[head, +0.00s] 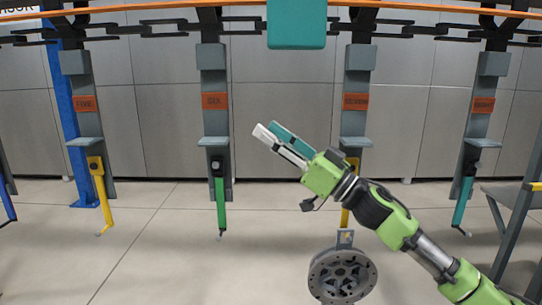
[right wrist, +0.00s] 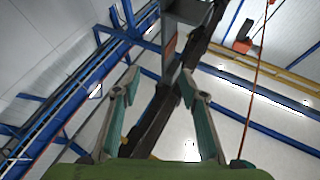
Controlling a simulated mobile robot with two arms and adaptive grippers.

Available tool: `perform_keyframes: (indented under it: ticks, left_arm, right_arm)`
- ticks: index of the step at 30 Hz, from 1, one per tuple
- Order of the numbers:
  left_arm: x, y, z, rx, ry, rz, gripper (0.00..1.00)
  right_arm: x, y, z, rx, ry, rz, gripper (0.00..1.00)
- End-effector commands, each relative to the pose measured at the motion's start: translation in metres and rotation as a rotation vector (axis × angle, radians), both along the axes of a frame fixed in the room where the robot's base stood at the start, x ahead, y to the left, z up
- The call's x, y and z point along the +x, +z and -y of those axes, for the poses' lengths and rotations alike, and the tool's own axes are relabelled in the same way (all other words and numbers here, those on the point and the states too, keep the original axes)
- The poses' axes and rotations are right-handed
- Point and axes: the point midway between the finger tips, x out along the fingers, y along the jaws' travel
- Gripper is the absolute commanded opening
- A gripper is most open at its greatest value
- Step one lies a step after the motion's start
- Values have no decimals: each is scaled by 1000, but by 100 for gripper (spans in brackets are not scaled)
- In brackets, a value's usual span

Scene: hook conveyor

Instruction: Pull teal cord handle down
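The teal cord handle (head: 296,26) shows as a rounded teal block at the top edge of the head view, in front of the chain; its upper end is cut off. In the right wrist view a thin red cord (right wrist: 254,85) runs down to a small teal piece (right wrist: 239,163), partly hidden behind my gripper's body. My right gripper (head: 267,128) points up and left, below the handle in the picture and apart from it. Its fingers also show in the right wrist view (right wrist: 158,76), spread with nothing held between them. My left gripper is not in view.
An orange rail (head: 160,5) and dark chain cross the top. Grey hangers with orange labels (head: 214,101) carry coloured hooks, including a green one (head: 220,205) and a yellow one (head: 100,190). A grey round flanged part (head: 342,287) hangs low behind my arm. A metal frame stands right.

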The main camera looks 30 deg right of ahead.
Motion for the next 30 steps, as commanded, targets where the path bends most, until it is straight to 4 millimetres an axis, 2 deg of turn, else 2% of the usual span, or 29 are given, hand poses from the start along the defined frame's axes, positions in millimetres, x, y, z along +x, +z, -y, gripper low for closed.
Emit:
perform_keyframes:
  ticks: [1, 6, 12, 30]
  left_arm:
    - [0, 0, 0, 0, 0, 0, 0]
    - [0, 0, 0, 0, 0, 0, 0]
    - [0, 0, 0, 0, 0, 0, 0]
    - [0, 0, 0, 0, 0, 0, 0]
  right_arm:
    - [3, -11, 0, 8, -17, -14, 39]
    - [12, -35, 1, 15, -76, -44, 39]
    - [16, -51, 2, 19, -113, -65, 39]
    - [17, -55, 3, 19, -121, -71, 39]
